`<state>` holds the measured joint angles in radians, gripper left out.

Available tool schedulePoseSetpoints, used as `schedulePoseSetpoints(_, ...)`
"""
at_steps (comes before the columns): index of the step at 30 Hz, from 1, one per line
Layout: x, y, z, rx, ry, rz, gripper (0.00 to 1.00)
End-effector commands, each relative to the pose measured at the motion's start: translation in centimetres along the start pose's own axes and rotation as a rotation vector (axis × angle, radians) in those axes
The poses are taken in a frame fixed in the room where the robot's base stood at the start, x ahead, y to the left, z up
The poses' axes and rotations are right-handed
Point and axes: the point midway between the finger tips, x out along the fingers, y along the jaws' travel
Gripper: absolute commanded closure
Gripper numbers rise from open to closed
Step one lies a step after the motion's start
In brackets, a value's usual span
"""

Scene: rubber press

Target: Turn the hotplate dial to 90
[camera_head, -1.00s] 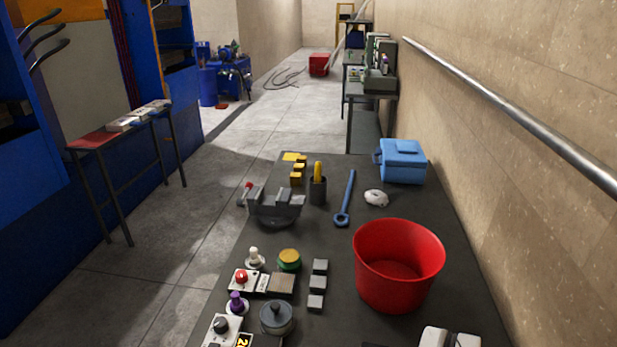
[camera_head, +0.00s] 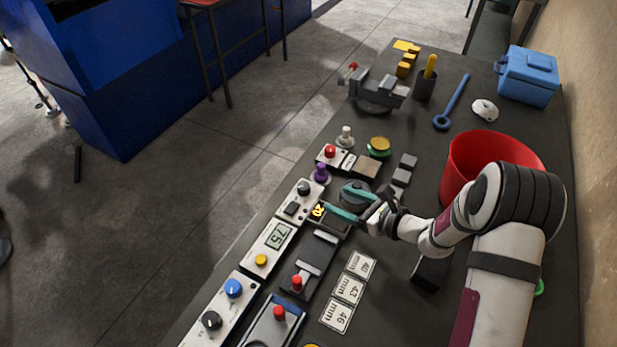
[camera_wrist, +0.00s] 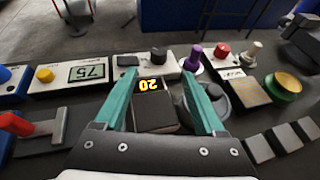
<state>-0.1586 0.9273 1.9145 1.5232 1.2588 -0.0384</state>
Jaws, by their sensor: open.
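An orange display reading 20 (camera_head: 317,210) sits on the edge of a dark square unit (camera_wrist: 155,119), which looks like the hotplate. In the wrist view the 20 (camera_wrist: 148,84) appears upside down between my fingers. A black knob (camera_head: 304,188) stands on a white box (camera_wrist: 130,62) just beyond it; the knob also shows in the wrist view (camera_wrist: 159,55). I cannot read a scale on it. My gripper (camera_head: 335,199), with teal fingers, is open and empty above the unit. Its fingertips (camera_wrist: 158,74) point toward the knob, apart from it in the wrist view.
A dark round pot (camera_head: 357,193) is close beside one finger. A purple knob (camera_head: 320,172) and red button (camera_head: 330,151) stand near the black knob. A meter reading 75 (camera_head: 278,236) is on the other side. The red bucket (camera_head: 485,148) is by my forearm.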

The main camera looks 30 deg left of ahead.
Motion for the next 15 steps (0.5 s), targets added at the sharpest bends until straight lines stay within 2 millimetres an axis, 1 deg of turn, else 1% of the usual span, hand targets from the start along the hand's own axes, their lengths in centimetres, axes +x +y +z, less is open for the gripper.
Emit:
schedulePoseSetpoints(3,3.4,0.3,0.0,-0.002,0.001,0.006,0.28)
schedulePoseSetpoints(9,9.2,0.3,0.0,-0.004,0.001,0.006,0.28)
schedulePoseSetpoints(12,11.3,0.3,0.0,-0.004,0.001,0.005,0.28)
schedulePoseSetpoints(15,12.7,0.2,0.0,-0.002,0.001,0.004,0.28)
